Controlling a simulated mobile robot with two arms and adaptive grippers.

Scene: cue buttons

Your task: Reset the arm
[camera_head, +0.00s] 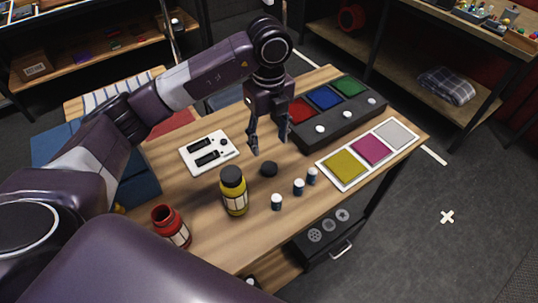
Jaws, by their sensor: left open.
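My left arm reaches in from the left over the wooden table. My left gripper (268,145) points down, open and empty, above the table between a white panel and a dark button box. The button box (350,119) carries red (300,110), blue (324,97) and green (348,86) squares, each with a small white button in front. The gripper hides part of the box's left end. My right gripper is not in view.
A yellow jar with a black lid (234,192), a black cap (269,169), several small white-capped bottles (299,187) and an open red jar (170,226) stand nearby. A tray of yellow, magenta and grey squares (324,166) lies at the right. The white panel (190,157) has two dark slots.

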